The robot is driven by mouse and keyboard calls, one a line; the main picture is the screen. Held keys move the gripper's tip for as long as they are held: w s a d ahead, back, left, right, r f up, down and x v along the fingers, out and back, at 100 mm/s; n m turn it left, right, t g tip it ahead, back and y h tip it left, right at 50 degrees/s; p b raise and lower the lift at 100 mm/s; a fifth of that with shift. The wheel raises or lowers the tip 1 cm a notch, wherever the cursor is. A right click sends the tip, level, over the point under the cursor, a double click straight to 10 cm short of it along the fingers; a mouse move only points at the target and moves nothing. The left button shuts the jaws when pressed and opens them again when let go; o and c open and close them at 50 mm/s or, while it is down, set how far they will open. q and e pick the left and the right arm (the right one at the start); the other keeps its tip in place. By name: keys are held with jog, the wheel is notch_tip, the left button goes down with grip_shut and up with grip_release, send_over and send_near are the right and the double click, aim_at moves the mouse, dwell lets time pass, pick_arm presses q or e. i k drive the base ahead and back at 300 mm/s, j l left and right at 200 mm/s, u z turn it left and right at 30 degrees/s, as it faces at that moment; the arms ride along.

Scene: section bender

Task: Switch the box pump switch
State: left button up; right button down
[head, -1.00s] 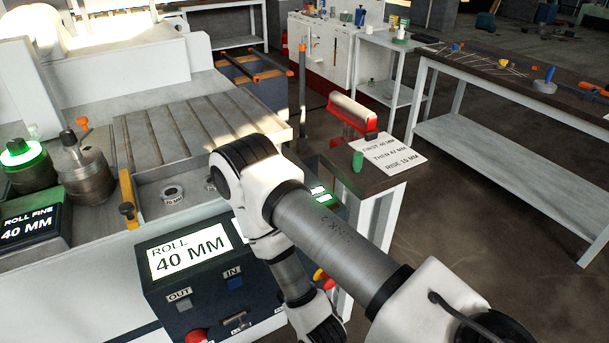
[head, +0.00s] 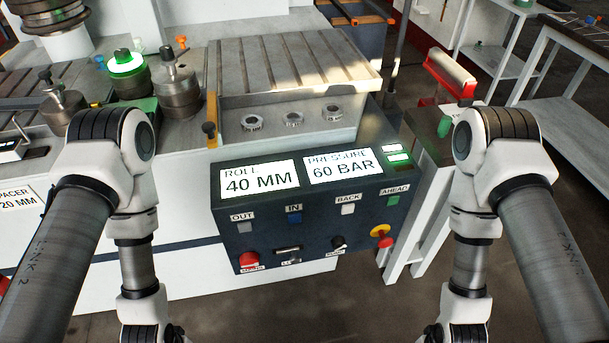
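The control box (head: 294,222) is dark, with two lit displays reading "ROLL 40 MM" (head: 259,179) and "PRESSURE 60 BAR" (head: 343,170). A small black switch (head: 338,242) with a light tip sits low on its front, right of centre; its label looks like "PUMP" but is too small to read surely. Left of it are another small switch (head: 289,250) and a red button (head: 249,260); right of it is a red and yellow stop button (head: 381,236). My two arms come down on either side of the box. Both grippers are below the picture.
OUT, IN, BACK and AHEAD buttons line the box's upper front. A small side table (head: 432,150) holds a green cylinder (head: 445,126). Space before the box is clear.

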aim_at(337, 242)
jog(key=l, duration=1.2)
jog(key=k+l, duration=0.1)
jog(key=l, duration=1.15)
